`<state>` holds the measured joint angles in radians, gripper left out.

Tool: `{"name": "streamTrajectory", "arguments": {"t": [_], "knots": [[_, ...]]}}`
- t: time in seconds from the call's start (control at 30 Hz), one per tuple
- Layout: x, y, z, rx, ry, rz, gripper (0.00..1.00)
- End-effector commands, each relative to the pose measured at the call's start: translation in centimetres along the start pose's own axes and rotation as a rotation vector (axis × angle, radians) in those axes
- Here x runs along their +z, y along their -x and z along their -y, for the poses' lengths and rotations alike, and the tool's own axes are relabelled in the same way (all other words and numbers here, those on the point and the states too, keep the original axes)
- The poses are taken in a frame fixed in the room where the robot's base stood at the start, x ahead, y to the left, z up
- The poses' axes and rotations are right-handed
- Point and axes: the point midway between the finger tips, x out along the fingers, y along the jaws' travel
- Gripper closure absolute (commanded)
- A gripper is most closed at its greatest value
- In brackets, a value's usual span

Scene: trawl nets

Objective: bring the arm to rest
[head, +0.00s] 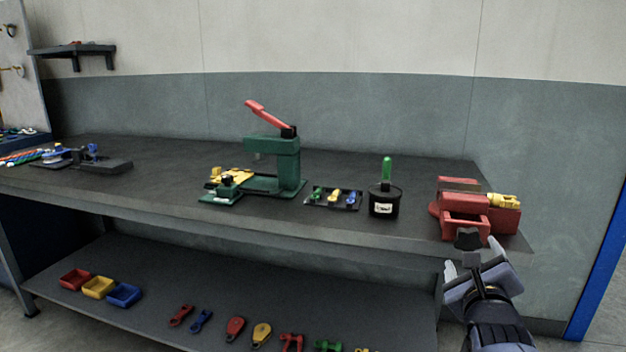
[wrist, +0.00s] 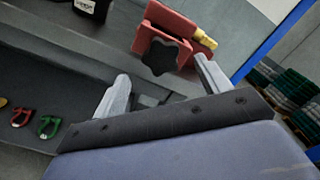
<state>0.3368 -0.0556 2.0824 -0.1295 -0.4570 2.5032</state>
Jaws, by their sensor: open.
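My gripper (head: 473,267) is at the lower right of the head view, in front of the bench's right end. Its two pale fingers are spread apart with nothing between them. In the wrist view my gripper (wrist: 160,88) shows the same open fingers. Beyond the fingers, the red vise (head: 465,208) with a dark star-shaped knob stands on the bench. The vise (wrist: 160,35) also shows in the wrist view, with a yellow piece (wrist: 205,40) at its right side. I cannot tell the exact gap between the fingers and the knob.
The dark workbench (head: 110,190) bears a green press (head: 275,165), a small tray (head: 320,204) and a black pot (head: 385,203) with a green handle. The lower shelf (head: 210,285) holds coloured bins (head: 98,287) and several shackles and blocks. A blue post (head: 602,270) stands at right.

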Motion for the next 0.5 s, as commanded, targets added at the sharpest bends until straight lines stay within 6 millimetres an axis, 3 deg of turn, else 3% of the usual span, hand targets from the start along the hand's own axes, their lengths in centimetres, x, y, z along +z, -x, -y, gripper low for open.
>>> {"name": "streamTrajectory", "arguments": {"t": [0.3,0.5], "knots": [[0.0,-5.0,0.0,-0.001,-0.001,0.001,0.28],[0.1,-4.9,0.0,-0.002,0.073,0.002,0.28]]}}
